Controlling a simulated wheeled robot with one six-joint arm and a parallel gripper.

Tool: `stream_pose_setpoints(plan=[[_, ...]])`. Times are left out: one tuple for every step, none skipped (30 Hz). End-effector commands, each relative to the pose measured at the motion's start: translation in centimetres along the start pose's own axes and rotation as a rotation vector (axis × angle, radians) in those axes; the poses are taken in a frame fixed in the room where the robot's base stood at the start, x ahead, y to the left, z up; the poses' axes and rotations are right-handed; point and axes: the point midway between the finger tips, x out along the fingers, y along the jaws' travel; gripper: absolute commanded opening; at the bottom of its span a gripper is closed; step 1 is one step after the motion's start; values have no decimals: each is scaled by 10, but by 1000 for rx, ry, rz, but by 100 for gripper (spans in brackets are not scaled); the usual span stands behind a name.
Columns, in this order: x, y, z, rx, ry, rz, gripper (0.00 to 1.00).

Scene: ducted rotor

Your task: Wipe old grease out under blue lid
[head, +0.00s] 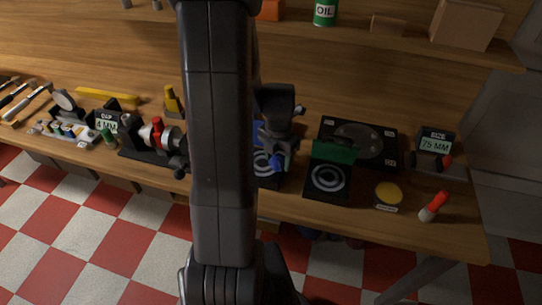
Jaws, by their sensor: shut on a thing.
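A dark square unit with a blue lid (257,134) stands open near the middle of the bench, partly behind my arm. Its base shows pale rings (263,165) on black. My gripper (279,160) is at the right side of these rings, low over or beside them; the exact gap cannot be told. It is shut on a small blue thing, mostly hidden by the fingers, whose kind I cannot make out. Whether grease lies on the rings is too small to tell.
A similar unit with a raised green lid (334,151) stands just right. Further right are a black plate with a disc (360,142), a yellow round pad (388,193), a red-topped item (434,206) and a "75 MM" display (435,144). A clamp-like device (155,136) stands left.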

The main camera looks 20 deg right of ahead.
Motion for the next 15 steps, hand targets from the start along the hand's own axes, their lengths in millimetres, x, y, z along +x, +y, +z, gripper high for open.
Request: stream_pose_setpoints(plan=[[0, -2, 1, 1, 0, 0, 36], [1, -3, 1, 1, 0, 0, 36], [2, -3, 1, 1, 0, 0, 36], [3, -3, 1, 0, 0, 0, 36], [4, -3, 1, 0, 0, 0, 36], [4, -3, 1, 0, 0, 0, 36], [4, -2, 1, -1, 0, 0, 36], [3, -2, 1, -1, 0, 0, 36], [4, 0, 0, -2, 0, 0, 36], [4, 1, 0, -2, 0, 0, 36], [4, 2, -1, -3, 0, 0, 36], [4, 5, -2, -2, 0, 0, 36], [5, 7, -3, -2, 0, 0, 36], [5, 10, -4, -3, -1, 0, 36], [5, 13, -6, -4, -1, 0, 36]])
